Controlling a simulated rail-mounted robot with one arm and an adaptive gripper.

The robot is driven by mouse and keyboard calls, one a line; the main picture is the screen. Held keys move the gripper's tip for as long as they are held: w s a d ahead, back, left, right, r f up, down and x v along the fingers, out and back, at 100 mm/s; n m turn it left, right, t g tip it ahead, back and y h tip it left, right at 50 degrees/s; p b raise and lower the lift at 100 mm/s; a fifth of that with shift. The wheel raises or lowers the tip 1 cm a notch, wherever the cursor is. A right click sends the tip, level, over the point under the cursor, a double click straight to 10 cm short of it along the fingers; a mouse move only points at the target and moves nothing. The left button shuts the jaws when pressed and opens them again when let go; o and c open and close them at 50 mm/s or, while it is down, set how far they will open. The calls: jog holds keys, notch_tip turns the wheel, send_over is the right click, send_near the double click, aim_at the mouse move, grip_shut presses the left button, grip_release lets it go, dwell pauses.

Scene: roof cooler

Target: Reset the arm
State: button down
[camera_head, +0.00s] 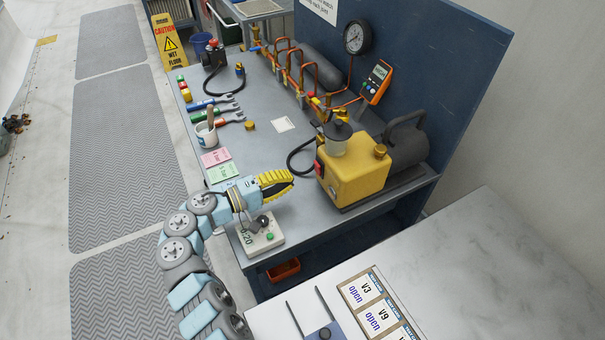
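My arm, in light blue and grey segments, curves up from the bottom of the head view to the front left part of the workbench (262,135). My gripper (278,184), with yellow and black ribbed fingers, is over the bench and points right toward the yellow pump (352,182). Its fingers lie close together in this view; I cannot tell whether there is a gap between them. I see nothing held in it. A white box (262,240) with a dark knob and a green button sits just below the gripper.
Wrenches (215,104), a white cup (206,135) and pink (215,157) and green (222,172) cards line the left edge. Copper pipes (310,75) and a gauge (357,37) stand by the blue back panel. A white counter (450,270) with valve cards is at lower right.

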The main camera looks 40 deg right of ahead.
jog(key=shift+w+a+r, duration=0.1)
jog(key=shift+w+a, duration=0.35)
jog(key=shift+a, duration=0.35)
jog(key=shift+s+d, duration=0.2)
jog(key=shift+d, duration=0.1)
jog(key=shift+a, duration=0.1)
jog(key=shift+r, duration=0.1)
